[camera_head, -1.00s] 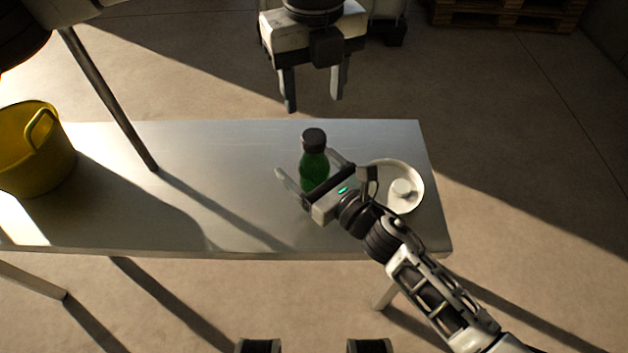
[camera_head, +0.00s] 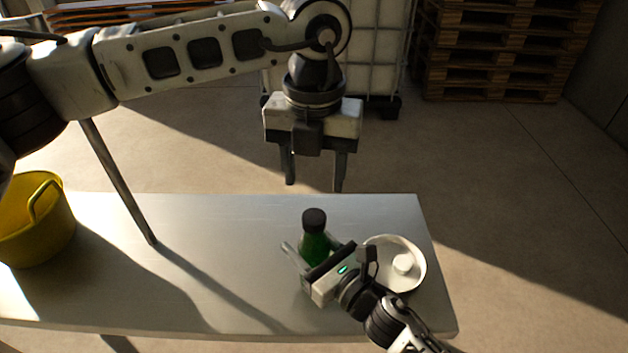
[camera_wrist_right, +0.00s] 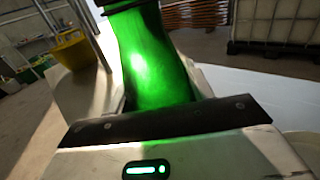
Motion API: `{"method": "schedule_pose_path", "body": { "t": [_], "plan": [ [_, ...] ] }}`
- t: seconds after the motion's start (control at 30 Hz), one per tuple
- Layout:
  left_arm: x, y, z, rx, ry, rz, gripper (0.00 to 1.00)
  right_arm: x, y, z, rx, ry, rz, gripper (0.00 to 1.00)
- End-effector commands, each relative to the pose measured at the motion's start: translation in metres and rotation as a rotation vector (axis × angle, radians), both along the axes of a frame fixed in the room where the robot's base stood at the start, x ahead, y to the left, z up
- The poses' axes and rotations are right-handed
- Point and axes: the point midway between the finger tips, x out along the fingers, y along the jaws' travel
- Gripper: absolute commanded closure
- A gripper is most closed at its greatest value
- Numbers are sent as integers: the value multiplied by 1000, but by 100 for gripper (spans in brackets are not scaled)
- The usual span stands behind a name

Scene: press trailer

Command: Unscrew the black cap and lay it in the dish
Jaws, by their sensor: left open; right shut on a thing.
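A green bottle (camera_head: 314,247) stands upright on the metal table, with a black cap (camera_head: 314,220) on its top. My right gripper (camera_head: 311,249) is shut on the bottle's body below the cap. The green bottle also fills the middle of the right wrist view (camera_wrist_right: 155,60), where its top is cut off. My left gripper (camera_head: 315,185) is open and empty, pointing down, shown above the cap in the picture and apart from it. The white dish (camera_head: 420,276) is on the table right of the bottle, partly hidden by my right wrist. A small round white thing (camera_head: 402,263) is in it.
A caged white tank (camera_head: 375,55) and wooden pallets (camera_head: 495,50) stand on the floor behind.

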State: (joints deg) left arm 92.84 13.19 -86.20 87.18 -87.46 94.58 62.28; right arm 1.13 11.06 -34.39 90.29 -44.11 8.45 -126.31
Motion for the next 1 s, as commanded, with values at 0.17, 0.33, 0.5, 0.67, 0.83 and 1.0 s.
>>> {"method": "schedule_pose_path", "body": {
  "t": [0.17, 0.33, 0.5, 0.67, 0.83, 1.0],
  "plan": [
    [0, 0, 0, 0, 0, -462, 49, 0, 0, 0, 0, 0, 0, 100],
    [0, 0, 0, 0, 0, -910, 49, 0, 0, 0, 0, 0, 0, 100],
    [0, 0, 0, 0, 0, -1358, 49, 0, 0, 0, 0, 0, 0, 100],
    [0, 0, 0, 0, 0, -1779, 49, 0, 0, 0, 0, 0, 0, 100],
    [0, 0, 0, 0, 0, -2226, 49, 0, 0, 0, 0, 0, 0, 100],
    [0, 0, 0, -1, 1, -2674, 49, 0, 0, 0, 0, 0, 0, 100]
  ]
}}
